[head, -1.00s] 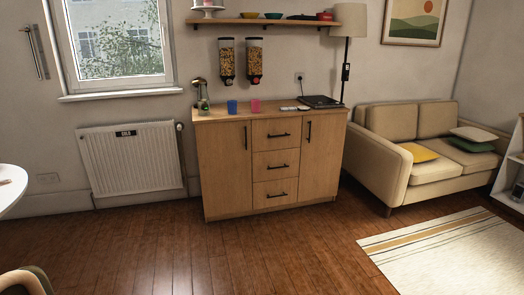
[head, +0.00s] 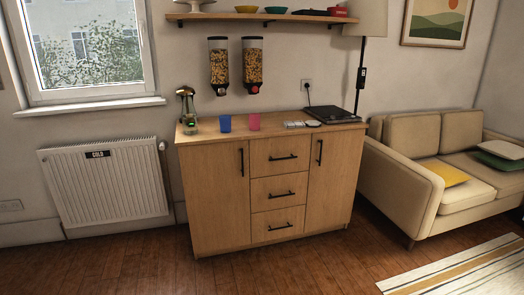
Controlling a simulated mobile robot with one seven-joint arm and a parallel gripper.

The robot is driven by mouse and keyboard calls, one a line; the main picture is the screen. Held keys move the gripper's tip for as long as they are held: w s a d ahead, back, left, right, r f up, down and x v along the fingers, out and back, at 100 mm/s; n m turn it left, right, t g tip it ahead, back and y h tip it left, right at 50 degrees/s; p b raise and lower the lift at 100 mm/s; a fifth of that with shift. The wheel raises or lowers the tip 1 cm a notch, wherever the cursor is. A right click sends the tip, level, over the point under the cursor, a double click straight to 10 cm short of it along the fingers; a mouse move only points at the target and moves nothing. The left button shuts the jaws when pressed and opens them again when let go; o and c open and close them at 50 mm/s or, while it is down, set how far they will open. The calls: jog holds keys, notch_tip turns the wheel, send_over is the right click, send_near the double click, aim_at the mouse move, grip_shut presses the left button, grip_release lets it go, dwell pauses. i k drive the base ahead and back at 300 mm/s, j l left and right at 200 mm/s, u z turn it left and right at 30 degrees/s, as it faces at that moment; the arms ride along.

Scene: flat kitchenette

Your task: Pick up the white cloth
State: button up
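A small flat whitish item (head: 298,124) lies on top of the wooden cabinet (head: 215,195), left of a dark flat appliance (head: 332,115). It is too small to tell whether it is the white cloth. No other likely cloth shows. My gripper is not in view.
A blue cup (head: 225,123), a pink cup (head: 254,121) and a green bottle-like item (head: 190,123) stand on the cabinet's left half. Two cereal dispensers (head: 219,66) hang above. A beige sofa (head: 405,195) stands right of the cabinet. The wooden floor (head: 130,265) in front is clear.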

aim_at(287, 123)
jog(key=i, duration=2.5)
jog(key=i+j+z, duration=0.2)
jog(key=i, duration=0.65)
jog(key=l, duration=0.1)
